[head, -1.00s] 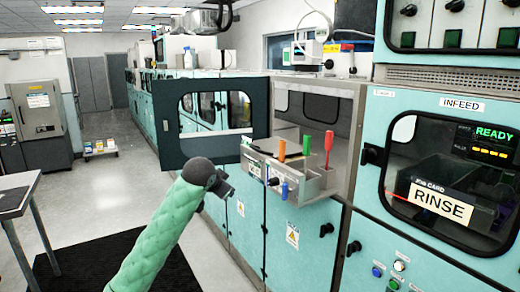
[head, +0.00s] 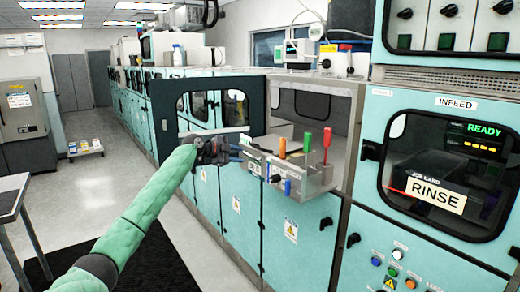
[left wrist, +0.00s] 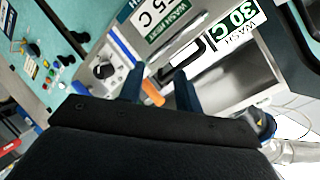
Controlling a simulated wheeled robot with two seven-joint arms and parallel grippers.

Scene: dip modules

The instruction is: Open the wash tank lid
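The wash tank lid shows in the left wrist view as a bare steel surface with a black bar handle (left wrist: 186,52), near a green-and-white "WASH 30 C" label (left wrist: 232,38). It looks flat and closed. In the head view I cannot make the lid out clearly inside the open bay. My left gripper (head: 236,149) is at the bay's front left, near the steel control box (head: 312,180). In the left wrist view its two blue fingers (left wrist: 160,88) are spread, with nothing held between them. The handle lies beyond the fingertips. My right gripper is not in view.
A dark-framed window door (head: 256,105) stands behind the gripper.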

